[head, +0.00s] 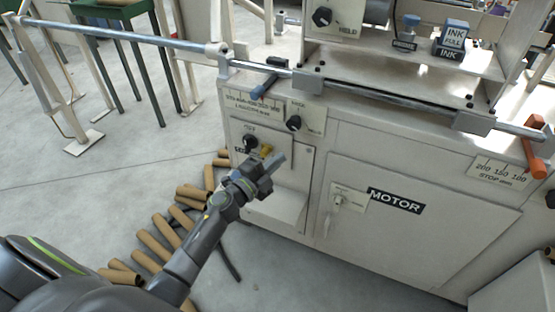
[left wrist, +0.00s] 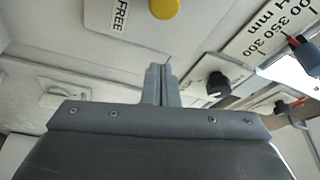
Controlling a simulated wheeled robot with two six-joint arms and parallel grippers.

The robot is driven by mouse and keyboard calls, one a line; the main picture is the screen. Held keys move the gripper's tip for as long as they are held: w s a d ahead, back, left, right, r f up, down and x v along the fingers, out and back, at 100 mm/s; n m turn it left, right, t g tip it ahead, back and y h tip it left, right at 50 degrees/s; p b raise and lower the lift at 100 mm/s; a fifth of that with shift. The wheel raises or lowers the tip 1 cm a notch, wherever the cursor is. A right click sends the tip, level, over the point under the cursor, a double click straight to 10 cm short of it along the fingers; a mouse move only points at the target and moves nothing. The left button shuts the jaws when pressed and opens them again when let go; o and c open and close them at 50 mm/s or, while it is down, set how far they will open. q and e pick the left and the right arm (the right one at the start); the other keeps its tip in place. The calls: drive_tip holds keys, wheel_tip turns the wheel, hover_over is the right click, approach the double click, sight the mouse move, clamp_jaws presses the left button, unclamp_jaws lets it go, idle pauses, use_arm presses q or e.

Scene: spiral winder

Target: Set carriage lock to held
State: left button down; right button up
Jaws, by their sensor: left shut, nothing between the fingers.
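My left gripper (head: 275,163) is shut and empty in front of the machine's left front panel. Its closed fingers (left wrist: 160,85) point at the pale panel in the left wrist view. A small yellow part (head: 265,150) is just behind the fingertips. In the left wrist view a round yellow knob (left wrist: 164,8) sits beside a plate reading FREE (left wrist: 120,14), at the top edge and apart from the fingers. Black knobs are on the panel at left (head: 250,142) and above it (head: 294,123). I cannot tell which control is the carriage lock. My right gripper is not in view.
A steel rail (head: 150,40) crosses above the panel, with a blue handle (head: 264,88) and an orange handle (head: 535,160). A door marked MOTOR (head: 396,201) is to the right. Cardboard tubes (head: 148,243) lie on the floor. Ink containers (head: 452,38) stand on top.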

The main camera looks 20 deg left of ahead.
use_arm(q)
drive_tip(key=v, duration=0.9)
drive_tip(key=shift+a+f, duration=0.2)
drive_tip(key=shift+a, duration=0.15)
